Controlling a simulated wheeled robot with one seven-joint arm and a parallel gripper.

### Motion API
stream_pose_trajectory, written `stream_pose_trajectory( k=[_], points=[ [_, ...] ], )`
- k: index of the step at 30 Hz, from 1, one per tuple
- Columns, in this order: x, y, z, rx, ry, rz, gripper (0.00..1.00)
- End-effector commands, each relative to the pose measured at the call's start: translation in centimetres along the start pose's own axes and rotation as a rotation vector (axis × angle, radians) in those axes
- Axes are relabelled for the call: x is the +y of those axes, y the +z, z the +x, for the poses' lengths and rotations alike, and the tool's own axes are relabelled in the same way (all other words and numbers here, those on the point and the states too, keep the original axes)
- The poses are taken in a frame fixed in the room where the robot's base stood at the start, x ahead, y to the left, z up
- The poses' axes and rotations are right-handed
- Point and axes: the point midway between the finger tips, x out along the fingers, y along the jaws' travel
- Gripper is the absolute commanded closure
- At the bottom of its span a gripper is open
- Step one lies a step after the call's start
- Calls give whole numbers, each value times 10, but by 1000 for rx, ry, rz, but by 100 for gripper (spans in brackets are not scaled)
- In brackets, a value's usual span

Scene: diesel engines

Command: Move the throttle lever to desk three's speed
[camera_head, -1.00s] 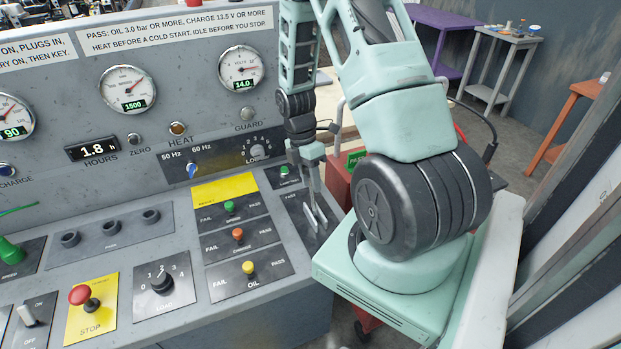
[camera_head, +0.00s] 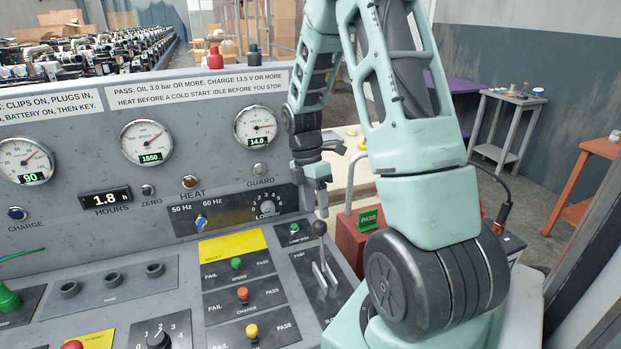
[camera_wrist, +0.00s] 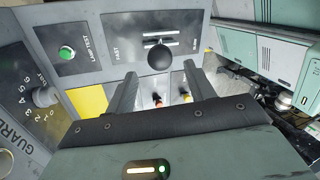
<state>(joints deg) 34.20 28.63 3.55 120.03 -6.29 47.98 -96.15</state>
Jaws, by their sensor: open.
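The throttle lever (camera_head: 320,229) has a round black knob on a metal stem. It stands in a slotted plate marked FAST at the far end and SLOW at the near end, at the desk's right end. In the wrist view its knob (camera_wrist: 160,59) lies beyond the fingertips, roughly centred between them. My gripper (camera_head: 317,198) is open and empty, just above the knob; it also shows in the wrist view (camera_wrist: 160,83). The middle dial (camera_head: 147,142) reads 1550 on its green display. No marking naming desk three is readable.
Left of the lever are green, orange and yellow FAIL/PASS toggles (camera_head: 242,295). A lamp-test button (camera_head: 294,228) sits just behind the lever plate. The upright dial panel (camera_head: 75,162) rises behind. A red box with a green PASS sign (camera_head: 368,218) stands right of the desk.

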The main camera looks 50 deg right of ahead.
Motion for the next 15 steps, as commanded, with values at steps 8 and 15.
stream_pose_trajectory(
  k=[8,15],
  points=[
    [1,0,-57,-1,4,0,46],
    [1,0,-80,0,0,0,46]
  ],
)
